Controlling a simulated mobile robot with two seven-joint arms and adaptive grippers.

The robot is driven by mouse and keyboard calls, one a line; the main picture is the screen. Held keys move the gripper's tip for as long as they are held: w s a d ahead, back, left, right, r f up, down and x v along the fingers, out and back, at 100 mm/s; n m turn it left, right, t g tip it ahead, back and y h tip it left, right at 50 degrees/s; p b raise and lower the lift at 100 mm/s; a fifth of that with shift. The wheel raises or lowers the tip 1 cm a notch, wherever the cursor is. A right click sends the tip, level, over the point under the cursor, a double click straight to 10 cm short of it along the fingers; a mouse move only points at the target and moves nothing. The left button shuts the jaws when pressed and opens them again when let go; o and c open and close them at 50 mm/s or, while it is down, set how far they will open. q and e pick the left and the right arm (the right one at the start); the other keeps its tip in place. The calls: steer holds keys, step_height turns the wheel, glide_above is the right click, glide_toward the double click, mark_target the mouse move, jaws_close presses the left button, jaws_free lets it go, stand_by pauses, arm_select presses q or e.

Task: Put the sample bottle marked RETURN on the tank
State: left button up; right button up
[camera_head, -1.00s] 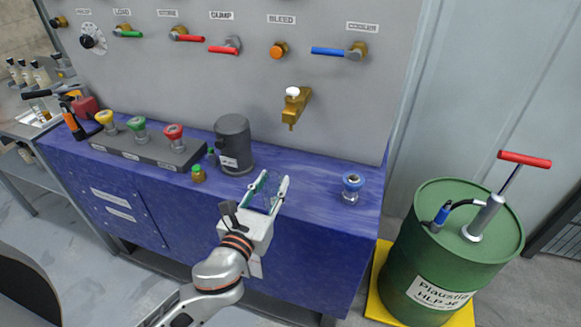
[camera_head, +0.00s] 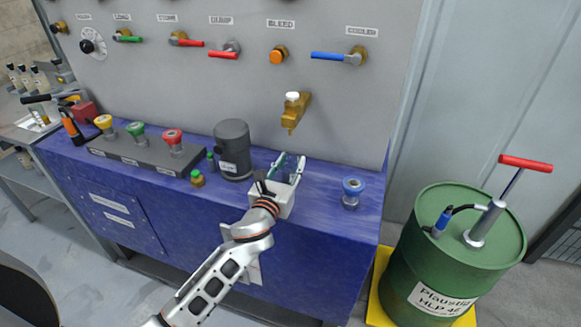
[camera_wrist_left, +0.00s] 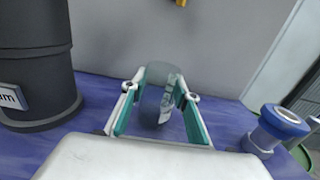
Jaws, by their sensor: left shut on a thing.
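My left gripper (camera_head: 288,163) is over the blue bench top, right of the dark grey canister (camera_head: 233,150). In the left wrist view its fingers (camera_wrist_left: 160,88) are shut on a clear, see-through bottle (camera_wrist_left: 157,97) with a pale label. The lettering on it is too small to read. A small amber bottle with a green cap (camera_head: 197,179) stands in front of the canister, and another green cap (camera_head: 210,158) shows beside it. I cannot tell which vessel is the tank; the canister's label (camera_wrist_left: 10,98) shows only "um" at its end. My right gripper is not in view.
A blue-topped fitting (camera_head: 351,193) stands right of the gripper. A brass tap (camera_head: 293,110) sticks out of the grey panel above. A block with yellow, green and red knobs (camera_head: 145,155) lies left. A green drum (camera_head: 445,265) with a pump stands right.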

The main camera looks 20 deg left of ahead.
arm_select(q)
steer(key=shift+f, duration=0.2)
steer(key=shift+f, duration=0.1)
steer(key=o, duration=1.2)
steer(key=shift+c, duration=0.2)
steer(key=shift+r, duration=0.25)
steer(key=s, duration=1.2)
steer(key=shift+a, duration=0.2)
steer(key=shift+s+f, duration=0.1)
